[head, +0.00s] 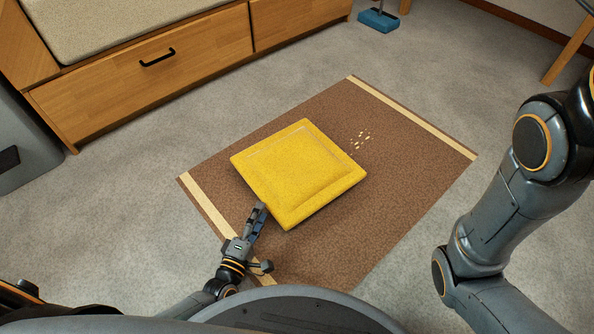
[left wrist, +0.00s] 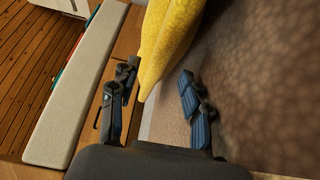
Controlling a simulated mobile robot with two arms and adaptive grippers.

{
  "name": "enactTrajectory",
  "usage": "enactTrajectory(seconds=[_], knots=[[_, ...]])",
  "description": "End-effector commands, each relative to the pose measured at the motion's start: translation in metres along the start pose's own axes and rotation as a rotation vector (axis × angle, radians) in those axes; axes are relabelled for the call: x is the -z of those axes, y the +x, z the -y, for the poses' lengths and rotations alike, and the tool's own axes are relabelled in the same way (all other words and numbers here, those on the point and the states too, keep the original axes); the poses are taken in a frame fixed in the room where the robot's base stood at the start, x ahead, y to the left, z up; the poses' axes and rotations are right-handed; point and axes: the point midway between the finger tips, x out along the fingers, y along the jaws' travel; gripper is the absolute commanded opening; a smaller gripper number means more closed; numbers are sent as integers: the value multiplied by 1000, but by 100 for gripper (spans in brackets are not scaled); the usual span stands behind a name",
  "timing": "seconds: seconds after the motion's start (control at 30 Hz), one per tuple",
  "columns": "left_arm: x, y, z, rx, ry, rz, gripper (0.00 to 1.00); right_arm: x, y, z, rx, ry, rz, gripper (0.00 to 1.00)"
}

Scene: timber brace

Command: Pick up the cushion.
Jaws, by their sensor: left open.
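A yellow square cushion (head: 298,172) lies on a brown rug in the head view. My left gripper (head: 257,218) is at the cushion's near left edge, low over the rug. In the left wrist view the yellow cushion (left wrist: 168,40) reaches down from the top, its near corner between the two open fingers of the left gripper (left wrist: 158,92). The left finger looks close to the cushion; I cannot tell if it touches. My right arm shows at the right of the head view, but its gripper is out of view.
The brown rug (head: 400,165) has pale end stripes and a few pale crumbs (head: 361,138) beyond the cushion. A wooden bench with drawers (head: 150,75) stands at the back left. A blue brush head (head: 378,20) rests at the back. Grey carpet around the rug is mostly clear.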

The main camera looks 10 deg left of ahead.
Motion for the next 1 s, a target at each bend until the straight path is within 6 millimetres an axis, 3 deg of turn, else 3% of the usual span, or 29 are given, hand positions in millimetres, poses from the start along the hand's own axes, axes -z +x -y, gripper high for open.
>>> enactTrajectory(seconds=[0.23,0.53,0.77,1.0], knots=[[0,36,2,-3,0,-1,47,7,-19,4,1,0,-1,40],[0,42,-1,-2,0,0,47,7,-19,4,1,0,-1,40],[0,42,-1,-1,0,0,2,7,-19,4,1,0,-1,40],[0,42,-2,-5,0,-1,0,7,-19,4,1,0,0,40]])
